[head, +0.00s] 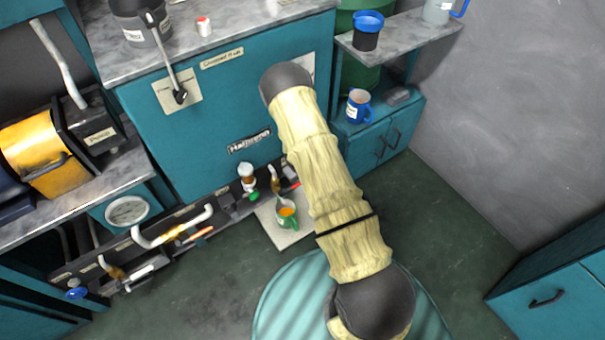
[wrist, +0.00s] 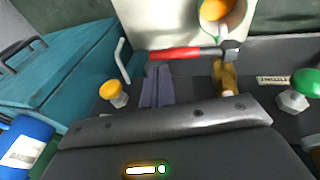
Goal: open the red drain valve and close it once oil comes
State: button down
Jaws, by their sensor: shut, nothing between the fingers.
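The red drain valve lever (wrist: 175,53) lies sideways across the wrist view, its right end at a metal fitting near a brass pipe (wrist: 227,80). In the head view a bit of the red lever (head: 293,182) shows beside my arm. My gripper (wrist: 158,70) is shut and empty, its dark fingertips close to the lever's left part; I cannot tell whether they touch. In the head view my sleeved arm hides the gripper. A green mug (head: 287,217) with orange liquid stands below the pipe; its orange inside (wrist: 213,9) also shows in the wrist view. No falling stream is discernible.
The mug stands on a pale sheet (head: 265,222) on the floor. An orange-capped fitting (wrist: 110,90) and a green knob (wrist: 305,82) flank my fingers. A teal cabinet (wrist: 60,75) is at left in the wrist view. Open floor (head: 190,300) lies before the machine.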

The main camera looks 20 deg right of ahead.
jog(key=d+p+v, duration=0.1)
jog(key=p+v, duration=0.2)
jog(key=v, duration=0.7)
jog(key=shift+w+d+r, duration=0.25)
jog(key=shift+d+r, duration=0.15)
jog(key=shift+d, duration=0.2)
jog(key=s+a+r+m+y, duration=0.1)
jog(key=s+a+r, duration=0.15)
jog(key=r, duration=0.55)
jog(key=s+a+r+m, duration=0.1)
jog(key=s+r, duration=0.2)
jog(key=r, duration=0.5)
jog(key=s+a+r+m+y, duration=0.1)
jog(key=s+a+r, duration=0.1)
jog(key=s+r, duration=1.25)
notch_tip(320, 180, up, 31)
jog(key=p, duration=3.3)
jog(key=shift+a+r, duration=0.25)
